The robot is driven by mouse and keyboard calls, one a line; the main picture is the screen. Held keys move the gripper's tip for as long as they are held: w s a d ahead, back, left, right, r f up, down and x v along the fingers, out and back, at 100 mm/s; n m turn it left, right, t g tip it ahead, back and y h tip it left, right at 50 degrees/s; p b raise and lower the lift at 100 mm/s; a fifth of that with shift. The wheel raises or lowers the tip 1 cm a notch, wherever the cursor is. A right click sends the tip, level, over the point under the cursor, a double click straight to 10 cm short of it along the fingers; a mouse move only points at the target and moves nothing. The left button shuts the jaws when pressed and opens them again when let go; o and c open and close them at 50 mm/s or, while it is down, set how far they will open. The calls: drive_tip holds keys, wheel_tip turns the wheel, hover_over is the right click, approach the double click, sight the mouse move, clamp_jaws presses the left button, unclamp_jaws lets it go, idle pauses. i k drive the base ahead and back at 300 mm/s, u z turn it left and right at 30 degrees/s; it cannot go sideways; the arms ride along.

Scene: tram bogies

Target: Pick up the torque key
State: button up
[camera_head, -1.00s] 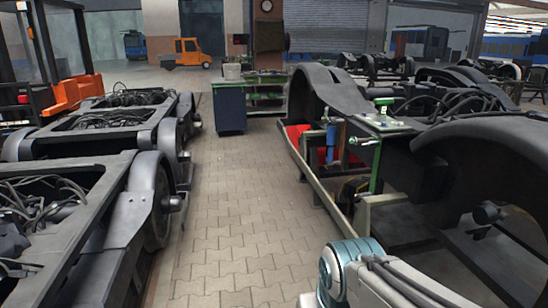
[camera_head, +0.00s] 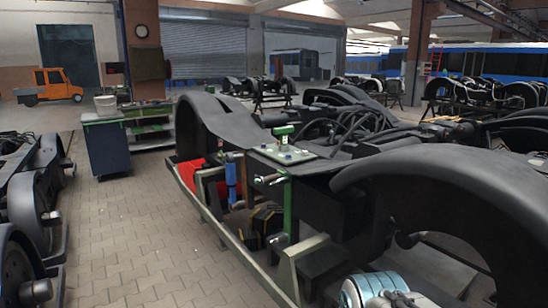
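I cannot make out a torque key for certain. A small green-topped device (camera_head: 283,133) stands on a light plate (camera_head: 284,155) on the right-hand bogie (camera_head: 420,180). A short silver tool-like part (camera_head: 268,179) juts out just below that plate; it is too small to identify. A blue cylinder (camera_head: 231,178) stands upright on the bogie's side. Part of my own white and teal arm shows at the bottom edge. My gripper is out of view.
A paved aisle (camera_head: 130,240) runs between the right bogie and another bogie (camera_head: 36,185) at the left. A dark blue cabinet (camera_head: 106,148) stands at its far end. An orange vehicle (camera_head: 48,87) is behind. The bogie's side rail (camera_head: 215,220) borders the aisle.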

sight(283, 146)
drive_tip(key=u, duration=0.55)
drive_tip(key=k, duration=0.65)
drive_tip(key=u, duration=0.75)
drive_tip(key=i, duration=2.7)
drive_tip(key=z, duration=0.7)
drive_tip(key=i, duration=1.25)
drive_tip(key=z, duration=1)
